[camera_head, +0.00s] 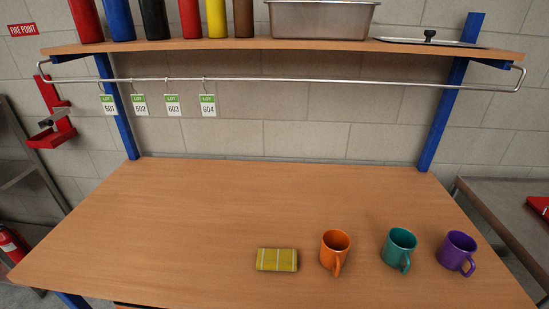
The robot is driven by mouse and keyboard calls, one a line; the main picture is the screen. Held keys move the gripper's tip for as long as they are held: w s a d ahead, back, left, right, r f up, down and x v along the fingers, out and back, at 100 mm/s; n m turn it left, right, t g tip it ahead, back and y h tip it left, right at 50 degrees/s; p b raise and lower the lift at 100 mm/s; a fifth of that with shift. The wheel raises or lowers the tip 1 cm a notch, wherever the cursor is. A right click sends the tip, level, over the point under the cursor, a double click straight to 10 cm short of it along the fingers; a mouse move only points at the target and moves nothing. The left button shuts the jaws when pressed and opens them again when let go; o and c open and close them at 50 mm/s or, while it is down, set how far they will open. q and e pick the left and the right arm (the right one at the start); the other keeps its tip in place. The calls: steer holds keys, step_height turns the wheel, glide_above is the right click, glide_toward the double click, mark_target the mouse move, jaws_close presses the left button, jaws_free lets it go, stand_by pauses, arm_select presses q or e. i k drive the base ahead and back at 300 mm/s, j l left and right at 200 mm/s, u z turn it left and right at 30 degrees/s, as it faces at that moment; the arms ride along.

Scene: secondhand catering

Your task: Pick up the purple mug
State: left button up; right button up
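The purple mug (456,252) stands upright at the right end of a row near the front right of the wooden table (190,220). Its handle points toward the front right, and its open top faces up. Directly left of it stands a teal mug (399,248), apart from it, with its handle toward the front. Further left is an orange mug (335,250), also upright with its handle toward the front. Neither of my grippers shows in the head view.
A folded yellow cloth or sponge (277,260) lies left of the mugs. The left and middle of the table are clear. A wooden shelf (230,44) with bottles and a steel pan (320,18) hangs above, with a metal rail (300,80) and lot tags below it.

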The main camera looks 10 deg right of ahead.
mark_target(459, 256)
steer(key=z, duration=1.9)
steer(key=i+l+u, duration=0.1)
